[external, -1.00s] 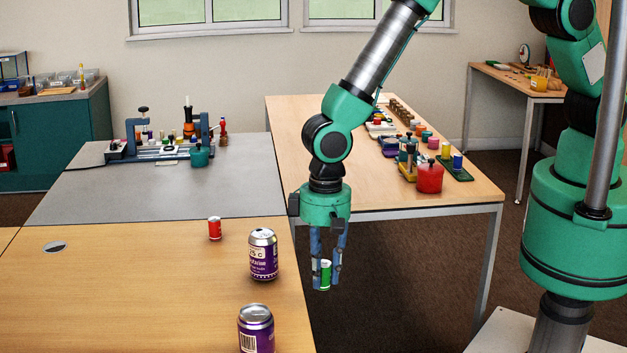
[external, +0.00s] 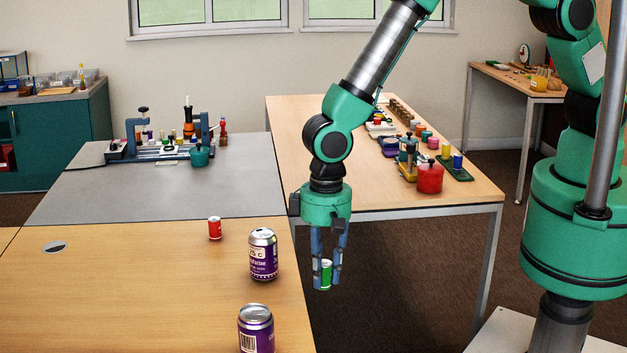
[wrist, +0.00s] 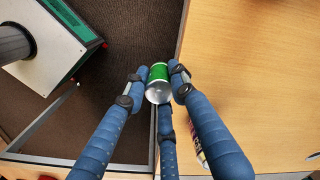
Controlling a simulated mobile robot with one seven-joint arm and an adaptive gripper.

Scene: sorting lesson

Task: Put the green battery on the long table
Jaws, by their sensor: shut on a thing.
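My gripper (external: 327,272) points down and is shut on the green battery (external: 326,275), a small green cylinder with silver ends. In the wrist view the green battery (wrist: 158,74) sits between my blue fingers (wrist: 158,88). In the external view it hangs to the right of the near table's edge, with the dark floor behind it. The long wooden table (external: 300,130) stands behind my gripper, and my arm crosses in front of part of it.
On the near wooden table (external: 150,290) stand two purple cans (external: 263,258) (external: 256,330) and a small red battery (external: 214,228). The long table's right side carries a red pot (external: 430,179) and several small coloured items. Its left front part looks clear.

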